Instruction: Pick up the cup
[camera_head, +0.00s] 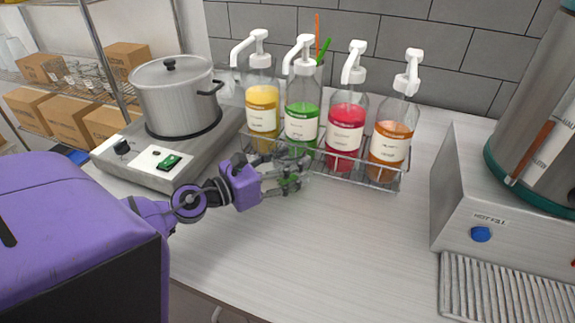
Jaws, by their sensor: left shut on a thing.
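My left gripper (291,179), on the purple arm from the left, is in front of the bottle rack, just above or at the counter. It is shut on a clear, see-through thing that looks like the cup (298,163). The cup is hard to make out against the green bottle behind it, and the fingers cover part of it. I cannot tell whether the cup touches the counter. My right gripper is not in view.
A wire rack (345,166) holds pump bottles of yellow, green (302,117), red (346,125) and orange syrup (391,140). A pot (178,98) sits on a hot plate at left. A steel machine (480,205) stands at right. The middle counter (320,240) is clear.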

